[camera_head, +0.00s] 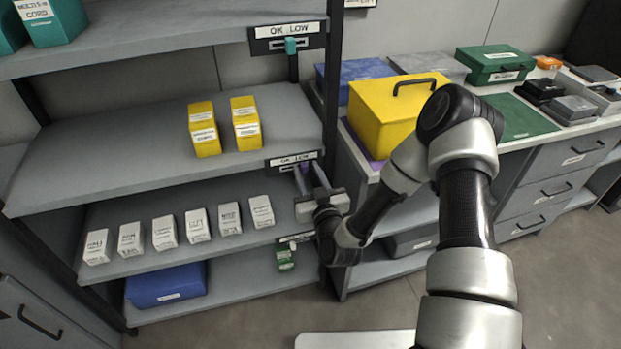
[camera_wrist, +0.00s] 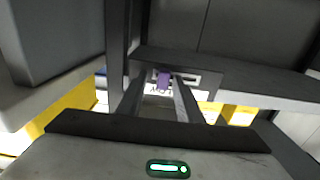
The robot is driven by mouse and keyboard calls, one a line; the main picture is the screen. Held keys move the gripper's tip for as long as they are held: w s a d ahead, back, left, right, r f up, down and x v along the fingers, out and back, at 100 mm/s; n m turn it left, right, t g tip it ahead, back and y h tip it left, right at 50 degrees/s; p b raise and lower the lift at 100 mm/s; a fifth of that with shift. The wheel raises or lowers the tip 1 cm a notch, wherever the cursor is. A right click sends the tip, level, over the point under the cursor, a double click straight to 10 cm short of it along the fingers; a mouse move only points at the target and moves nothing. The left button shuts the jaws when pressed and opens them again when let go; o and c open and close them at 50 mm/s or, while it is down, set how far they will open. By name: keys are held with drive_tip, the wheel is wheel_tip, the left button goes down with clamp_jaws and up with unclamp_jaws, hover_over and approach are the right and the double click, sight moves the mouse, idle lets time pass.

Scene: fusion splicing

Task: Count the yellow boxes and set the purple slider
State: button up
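Two yellow boxes (camera_head: 204,129) (camera_head: 247,123) stand side by side on the middle shelf. In the wrist view, yellow boxes (camera_wrist: 237,114) show partly behind my right finger. The purple slider (camera_wrist: 164,82) sits in a slot on the OK/LOW plate at the shelf's right edge, toward the left of the slot in the wrist view. My gripper (camera_head: 309,172) is at this plate; in the wrist view (camera_wrist: 160,77) its fingers are apart on either side of the slider. I cannot tell whether they touch it.
A teal slider (camera_head: 290,45) is on the upper shelf's plate; a green one (camera_head: 285,258) is below. Several white boxes (camera_head: 197,225) and a blue bin (camera_head: 166,285) fill lower shelves. A shelf post and a counter with a yellow toolbox (camera_head: 385,115) stand close by my arm.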

drive_tip(key=v, duration=1.7)
drive_tip(key=shift+s, duration=0.2)
drive_tip(key=shift+r, duration=0.15)
